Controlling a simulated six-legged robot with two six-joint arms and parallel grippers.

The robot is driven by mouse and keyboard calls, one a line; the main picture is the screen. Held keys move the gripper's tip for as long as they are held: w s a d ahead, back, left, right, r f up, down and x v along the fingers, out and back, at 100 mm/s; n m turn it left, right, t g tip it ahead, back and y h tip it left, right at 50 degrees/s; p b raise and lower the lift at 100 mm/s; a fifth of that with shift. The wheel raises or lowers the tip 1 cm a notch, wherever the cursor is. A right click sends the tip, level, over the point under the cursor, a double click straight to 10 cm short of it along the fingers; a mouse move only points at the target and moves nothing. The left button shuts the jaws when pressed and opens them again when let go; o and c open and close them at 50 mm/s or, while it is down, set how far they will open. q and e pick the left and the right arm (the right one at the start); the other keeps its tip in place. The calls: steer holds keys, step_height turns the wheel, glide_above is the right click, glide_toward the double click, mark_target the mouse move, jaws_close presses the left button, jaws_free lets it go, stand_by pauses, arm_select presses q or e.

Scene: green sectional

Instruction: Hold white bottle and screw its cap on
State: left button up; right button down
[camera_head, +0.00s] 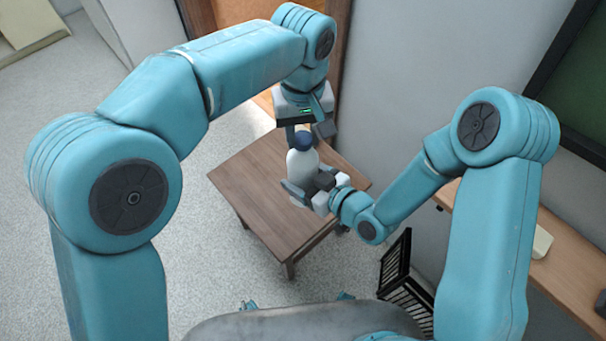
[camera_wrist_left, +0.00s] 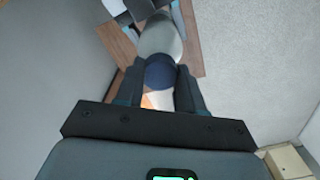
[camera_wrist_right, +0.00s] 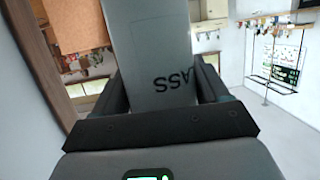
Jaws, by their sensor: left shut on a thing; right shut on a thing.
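The white bottle (camera_head: 302,166) is upright above the small wooden table. My right gripper (camera_head: 303,189) is shut around its lower body from the right. The bottle fills the middle of the right wrist view (camera_wrist_right: 155,45) as a pale grey surface with dark letters, between the two fingers. The dark blue cap (camera_head: 303,140) is at the bottle's top. My left gripper (camera_head: 306,131) comes down from above, shut on the cap. In the left wrist view the cap (camera_wrist_left: 158,72) sits between the fingers, in line with the bottle (camera_wrist_left: 160,42). How far the thread is engaged cannot be seen.
The wooden table (camera_head: 250,185) below is bare where visible. A black rack (camera_head: 398,265) stands at the lower right, near a wooden counter (camera_head: 570,270) with a small pale object (camera_head: 541,242). Speckled floor lies open at the left. A grey wall is close behind.

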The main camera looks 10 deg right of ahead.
arm_select(q)
steer(key=m, duration=0.5)
steer(key=shift+m, duration=0.3)
steer(key=m, duration=0.2)
steer(key=shift+m, duration=0.4)
steer(key=m, duration=1)
steer(key=shift+m, duration=0.3)
steer(key=m, duration=0.5)
steer(key=shift+f+m, duration=0.1)
steer(key=shift+m, duration=0.2)
steer(key=o, duration=1.2)
steer(key=shift+o, duration=0.2)
step_height(320, 180, up, 12)
